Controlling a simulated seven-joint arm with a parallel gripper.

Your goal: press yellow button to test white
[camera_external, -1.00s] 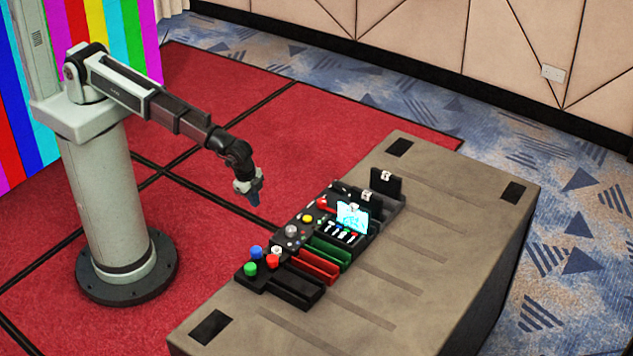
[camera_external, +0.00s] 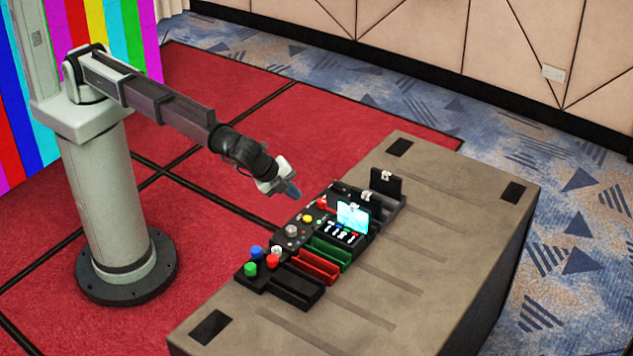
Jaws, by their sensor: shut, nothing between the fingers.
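The yellow button (camera_external: 307,219) sits on the black control panel (camera_external: 290,241) on the table, between a grey knob and a red button. My gripper (camera_external: 295,192) is shut and empty. In the picture its tip is above and a little left of the yellow button, apart from it. A small lit screen (camera_external: 353,216) stands on the panel to the right of the yellow button, with a row of small controls in front of it. A white button (camera_external: 277,251) is in the cluster at the panel's near left end.
A red button (camera_external: 322,203) is just beyond the yellow one. Blue (camera_external: 256,252), red and green (camera_external: 250,269) buttons share the near cluster. Red and green trays (camera_external: 331,250) and upright black holders (camera_external: 386,182) line the right side. The table top (camera_external: 440,215) is clear to the right.

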